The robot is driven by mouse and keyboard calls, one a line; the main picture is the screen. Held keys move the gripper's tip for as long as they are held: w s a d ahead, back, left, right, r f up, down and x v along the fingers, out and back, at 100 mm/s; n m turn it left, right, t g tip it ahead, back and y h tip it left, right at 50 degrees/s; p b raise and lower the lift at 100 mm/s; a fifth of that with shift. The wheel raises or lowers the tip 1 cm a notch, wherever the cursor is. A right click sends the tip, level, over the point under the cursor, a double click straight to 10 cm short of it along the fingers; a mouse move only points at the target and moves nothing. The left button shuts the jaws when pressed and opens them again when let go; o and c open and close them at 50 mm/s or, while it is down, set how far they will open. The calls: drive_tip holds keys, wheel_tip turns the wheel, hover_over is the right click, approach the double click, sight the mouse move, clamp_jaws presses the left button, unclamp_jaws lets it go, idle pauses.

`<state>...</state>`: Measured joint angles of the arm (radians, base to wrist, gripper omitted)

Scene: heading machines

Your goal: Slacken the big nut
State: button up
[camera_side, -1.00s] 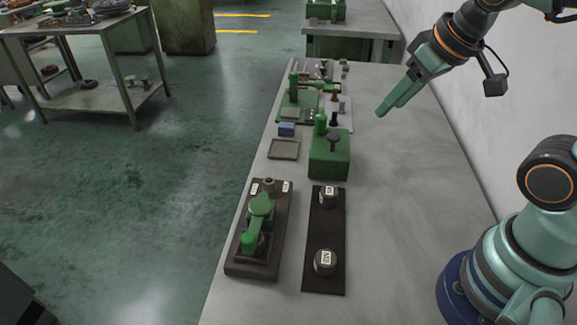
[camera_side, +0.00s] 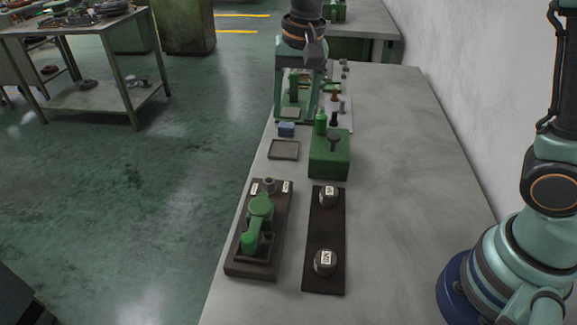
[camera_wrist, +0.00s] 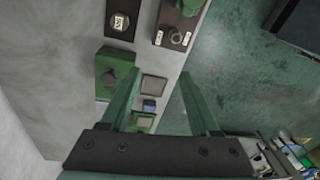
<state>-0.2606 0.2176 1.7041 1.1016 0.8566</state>
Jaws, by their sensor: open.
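A dark board (camera_side: 325,282) on the bench carries two dark nuts with white labels. The nearer nut (camera_side: 325,262) looks slightly larger than the farther nut (camera_side: 329,197); I cannot read their labels surely. One labelled nut also shows in the wrist view (camera_wrist: 119,22). Left of the board, a dark base (camera_side: 240,267) holds a green lever-like tool (camera_side: 260,212), with a small nut-like piece (camera_side: 269,184) behind it. My gripper (camera_side: 295,118) is open and empty, fingers down, over the far bench end, well beyond both boards. Its spread fingers show in the wrist view (camera_wrist: 158,78).
A green block (camera_side: 330,156) with a dark knob stands behind the nut board. A shallow tray (camera_side: 284,150) and a blue block (camera_side: 287,130) lie left of it. A green fixture is partly hidden behind my gripper. The bench's right side (camera_side: 410,200) is clear.

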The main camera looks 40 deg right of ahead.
drive_tip(key=m+g, duration=0.1)
drive_tip(key=m, duration=0.1)
approach(269, 180)
wheel_tip(269, 180, down, 9)
drive_tip(key=shift+w+a+r, duration=0.1)
drive_tip(key=shift+w+a, duration=0.05)
idle(0.4)
clamp_jaws()
